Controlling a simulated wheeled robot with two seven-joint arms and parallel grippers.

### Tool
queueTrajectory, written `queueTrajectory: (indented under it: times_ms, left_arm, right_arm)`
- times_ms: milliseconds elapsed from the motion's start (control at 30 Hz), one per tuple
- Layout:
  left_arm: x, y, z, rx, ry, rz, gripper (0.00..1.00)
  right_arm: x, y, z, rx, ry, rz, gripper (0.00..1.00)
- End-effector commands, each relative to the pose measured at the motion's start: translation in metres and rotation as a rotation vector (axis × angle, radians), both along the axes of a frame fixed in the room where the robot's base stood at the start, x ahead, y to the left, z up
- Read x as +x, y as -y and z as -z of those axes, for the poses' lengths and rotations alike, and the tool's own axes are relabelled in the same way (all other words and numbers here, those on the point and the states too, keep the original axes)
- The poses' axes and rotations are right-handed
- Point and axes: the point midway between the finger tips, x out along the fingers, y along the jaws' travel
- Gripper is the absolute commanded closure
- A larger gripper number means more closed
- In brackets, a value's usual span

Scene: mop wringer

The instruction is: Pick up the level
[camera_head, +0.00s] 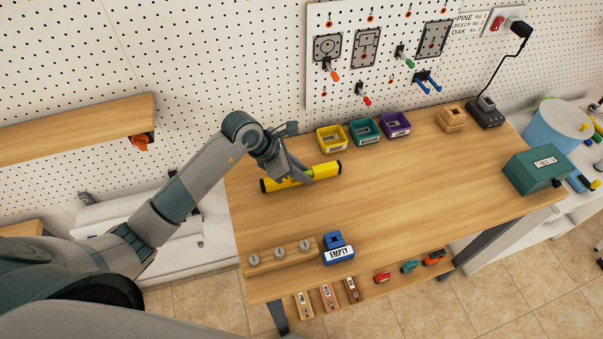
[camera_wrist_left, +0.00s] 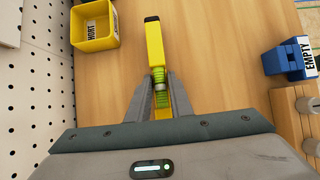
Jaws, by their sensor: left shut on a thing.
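The level is a yellow bar with black ends and a green vial in its middle. In the head view the level (camera_head: 326,169) is at the back left of the wooden workbench. My left gripper (camera_head: 300,177) is shut on it near the middle. In the left wrist view the level (camera_wrist_left: 154,45) runs away from my left gripper (camera_wrist_left: 161,92), with the fingers on both sides of the green vial. I cannot tell whether the level touches the bench top. My right gripper is not in view.
A yellow bin (camera_head: 332,138), a teal bin (camera_head: 364,131) and a purple bin (camera_head: 395,124) stand behind the level. A blue holder marked EMPTY (camera_head: 338,250) is at the front. A green batteries box (camera_head: 534,170) is at right. The middle of the bench (camera_head: 420,190) is clear.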

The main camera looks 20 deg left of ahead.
Motion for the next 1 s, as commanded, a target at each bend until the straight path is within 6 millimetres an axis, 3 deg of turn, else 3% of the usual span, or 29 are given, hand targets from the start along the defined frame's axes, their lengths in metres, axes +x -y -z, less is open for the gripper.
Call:
queueTrajectory:
  times_ms: [167,367,800,1000]
  left_arm:
    - [0.002,0.000,-0.011,0.001,0.006,0.001,1.00]
    - [0.002,0.000,-0.037,0.001,0.008,0.002,1.00]
    - [-0.008,0.083,-0.087,-0.001,0.007,0.004,1.00]
    - [-0.012,0.107,-0.102,-0.001,0.004,0.002,1.00]
  right_arm:
    - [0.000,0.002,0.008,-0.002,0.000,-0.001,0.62]
    - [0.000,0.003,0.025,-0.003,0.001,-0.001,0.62]
    - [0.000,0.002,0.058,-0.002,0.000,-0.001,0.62]
    - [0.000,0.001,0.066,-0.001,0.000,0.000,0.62]
